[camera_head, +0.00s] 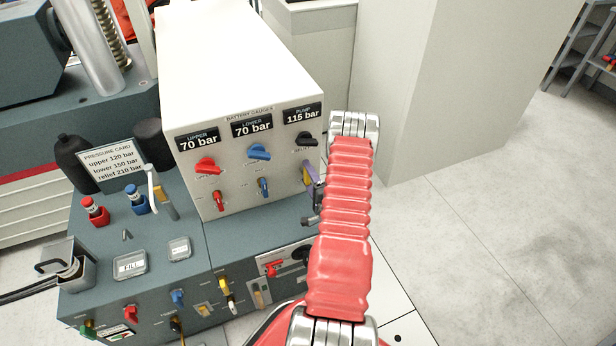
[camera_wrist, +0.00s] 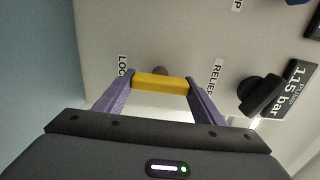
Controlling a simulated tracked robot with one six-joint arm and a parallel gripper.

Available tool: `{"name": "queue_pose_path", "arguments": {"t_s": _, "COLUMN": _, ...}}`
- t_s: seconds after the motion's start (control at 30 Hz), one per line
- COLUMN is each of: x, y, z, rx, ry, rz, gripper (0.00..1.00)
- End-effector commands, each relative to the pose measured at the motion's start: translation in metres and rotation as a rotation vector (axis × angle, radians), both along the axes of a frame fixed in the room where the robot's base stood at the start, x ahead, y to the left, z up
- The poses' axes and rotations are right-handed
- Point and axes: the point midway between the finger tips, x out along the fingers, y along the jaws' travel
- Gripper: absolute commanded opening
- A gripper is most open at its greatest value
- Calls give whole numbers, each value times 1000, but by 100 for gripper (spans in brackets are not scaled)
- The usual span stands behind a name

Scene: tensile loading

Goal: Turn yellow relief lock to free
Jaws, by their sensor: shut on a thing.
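The yellow relief lock (camera_wrist: 160,84) is a short yellow bar on the light panel face in the wrist view. The two purple fingers of my gripper (camera_wrist: 161,79) press on its two ends, so my gripper is shut on it. A grey stub shows just behind the bar. A partly cut label beginning "LOC" is at its left and a "RELIEF" label at its right. In the head view a bit of yellow and purple (camera_head: 309,173) shows at the panel's right edge; my red-sleeved arm stands close beside it.
A black knob (camera_wrist: 262,96) under the 115 bar pump display (camera_wrist: 291,88) is close to my right finger. The gauge box (camera_head: 225,60) also carries red and blue knobs. A pressure card (camera_head: 112,160) reads upper 120, lower 150, relief 210 bar. Floor at right is clear.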

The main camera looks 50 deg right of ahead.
Motion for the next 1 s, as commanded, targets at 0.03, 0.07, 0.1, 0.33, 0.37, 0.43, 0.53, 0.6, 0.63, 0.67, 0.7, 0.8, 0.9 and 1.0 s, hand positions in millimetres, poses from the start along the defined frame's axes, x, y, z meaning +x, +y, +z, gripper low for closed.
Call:
{"name": "queue_pose_path", "arguments": {"t_s": 0.03, "x": -3, "y": -1, "z": -4, "rx": 9, "ry": 7, "rz": -9, "gripper": 63}}
{"name": "queue_pose_path", "arguments": {"t_s": 0.07, "x": -3, "y": -1, "z": -4, "rx": 9, "ry": 8, "rz": -8, "gripper": 65}}
{"name": "queue_pose_path", "arguments": {"t_s": 0.1, "x": -3, "y": -1, "z": -4, "rx": 9, "ry": 7, "rz": -8, "gripper": 68}}
{"name": "queue_pose_path", "arguments": {"t_s": 0.33, "x": -2, "y": -1, "z": -2, "rx": 5, "ry": 4, "rz": -5, "gripper": 81}}
{"name": "queue_pose_path", "arguments": {"t_s": 0.37, "x": -1, "y": -1, "z": -2, "rx": 3, "ry": 4, "rz": -4, "gripper": 81}}
{"name": "queue_pose_path", "arguments": {"t_s": 0.43, "x": -1, "y": 0, "z": -2, "rx": 3, "ry": 3, "rz": -4, "gripper": 81}}
{"name": "queue_pose_path", "arguments": {"t_s": 0.53, "x": -1, "y": 0, "z": -1, "rx": 3, "ry": 3, "rz": -3, "gripper": 81}}
{"name": "queue_pose_path", "arguments": {"t_s": 0.6, "x": -3, "y": 0, "z": -1, "rx": 3, "ry": 3, "rz": -3, "gripper": 81}}
{"name": "queue_pose_path", "arguments": {"t_s": 0.63, "x": -4, "y": 1, "z": -1, "rx": 2, "ry": 3, "rz": -3, "gripper": 81}}
{"name": "queue_pose_path", "arguments": {"t_s": 0.67, "x": -5, "y": 2, "z": -1, "rx": 2, "ry": 3, "rz": -3, "gripper": 81}}
{"name": "queue_pose_path", "arguments": {"t_s": 0.7, "x": -8, "y": 3, "z": -2, "rx": 2, "ry": 3, "rz": -4, "gripper": 81}}
{"name": "queue_pose_path", "arguments": {"t_s": 0.8, "x": -17, "y": 9, "z": -2, "rx": 5, "ry": 4, "rz": -4, "gripper": 81}}
{"name": "queue_pose_path", "arguments": {"t_s": 0.9, "x": -30, "y": 16, "z": -2, "rx": 5, "ry": 4, "rz": -5, "gripper": 81}}
{"name": "queue_pose_path", "arguments": {"t_s": 1.0, "x": -45, "y": 25, "z": -2, "rx": 6, "ry": 4, "rz": -6, "gripper": 81}}
